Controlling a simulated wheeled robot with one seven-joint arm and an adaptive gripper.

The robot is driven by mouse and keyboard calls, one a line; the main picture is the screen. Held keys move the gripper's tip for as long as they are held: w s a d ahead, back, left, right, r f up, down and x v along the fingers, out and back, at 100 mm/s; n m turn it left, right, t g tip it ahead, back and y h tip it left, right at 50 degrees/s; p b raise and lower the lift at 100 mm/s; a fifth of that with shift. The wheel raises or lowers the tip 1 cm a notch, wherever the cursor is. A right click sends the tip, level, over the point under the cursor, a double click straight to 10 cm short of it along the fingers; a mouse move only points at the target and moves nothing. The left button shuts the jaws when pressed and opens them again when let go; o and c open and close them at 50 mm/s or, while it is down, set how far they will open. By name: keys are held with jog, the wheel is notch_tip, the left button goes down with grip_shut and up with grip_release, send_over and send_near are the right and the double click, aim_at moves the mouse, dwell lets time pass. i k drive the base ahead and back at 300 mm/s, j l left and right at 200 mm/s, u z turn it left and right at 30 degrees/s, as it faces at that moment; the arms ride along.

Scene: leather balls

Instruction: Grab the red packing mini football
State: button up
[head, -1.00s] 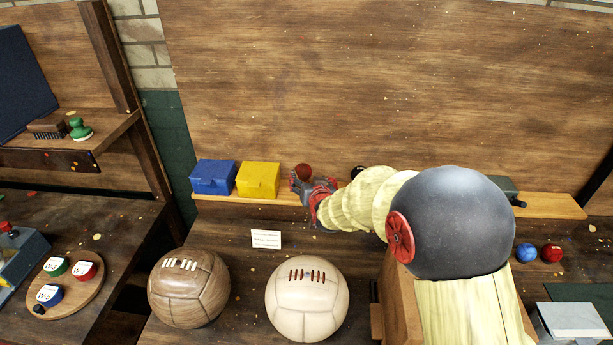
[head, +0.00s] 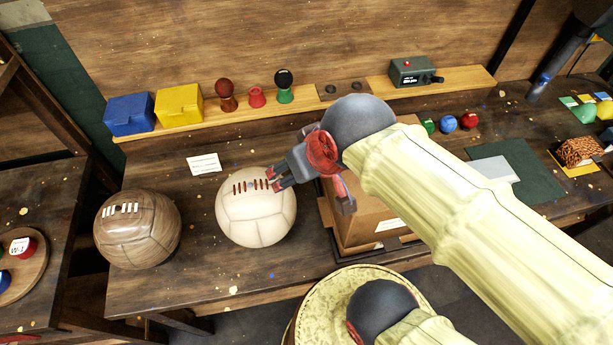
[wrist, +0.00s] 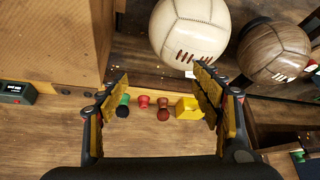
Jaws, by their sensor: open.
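The cream mini football (head: 256,207) with dark red lacing stands on the dark wooden table; it is at the top of the wrist view (wrist: 188,28). A brown ball (head: 137,228) with white lacing stands to its left in the head view, and to its right in the wrist view (wrist: 272,52). My gripper (head: 276,179) is open and empty. In the head view its fingertips overlap the cream ball's upper right edge. In the wrist view (wrist: 160,82) the ball lies beyond the fingertips, not between them. I cannot tell how large the gap is.
A cardboard box (head: 372,230) stands right of the cream ball, under my arm. Blue (head: 129,115) and yellow (head: 178,106) boxes and several stampers line the back shelf. A white card (head: 204,163) lies behind the balls.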

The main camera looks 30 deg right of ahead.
aim_at(469, 120)
jog(key=z, duration=2.15)
jog(key=i+l, duration=0.15)
jog(key=l, duration=0.15)
jog(key=i+l, duration=0.15)
jog(key=l, duration=0.15)
jog(key=i+l, duration=0.2)
jog(key=i+l+u, duration=0.1)
jog(key=l+u, duration=0.2)
jog(key=u, duration=0.15)
jog(key=l+u, duration=0.3)
jog(key=u, duration=0.15)
jog(key=l+u, duration=0.45)
jog(key=j+u, duration=0.1)
jog(key=u, duration=0.55)
jog(key=i+l, duration=0.05)
